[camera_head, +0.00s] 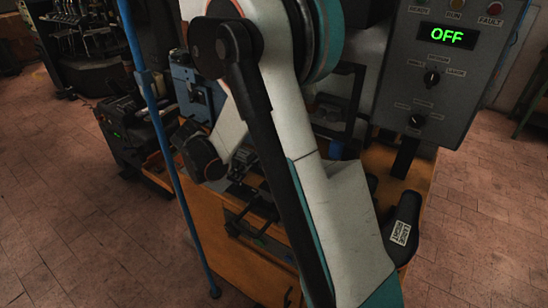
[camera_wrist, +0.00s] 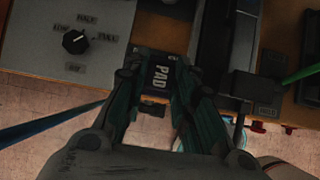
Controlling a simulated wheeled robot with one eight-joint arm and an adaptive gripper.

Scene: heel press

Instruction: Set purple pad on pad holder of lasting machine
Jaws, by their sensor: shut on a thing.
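The pad (camera_wrist: 160,77), dark and bluish-purple with the word PAD on it, sits between the fingers of my gripper (camera_wrist: 157,72) in the wrist view. My gripper is shut on it, with a finger along each side. Part of the pad is covered by the fingers. In the head view my arm hides the gripper and the pad. The lasting machine shows there in part, with orange-brown panels (camera_head: 213,208) and dark fittings. I cannot make out the pad holder for certain in either view.
A grey control box (camera_head: 450,75) with a green OFF display stands at the upper right. A black labelled object (camera_head: 404,228) sits at the right edge. A blue pole (camera_head: 165,150) stands left of the machine. A panel with a knob (camera_wrist: 75,41) is at the wrist view's left.

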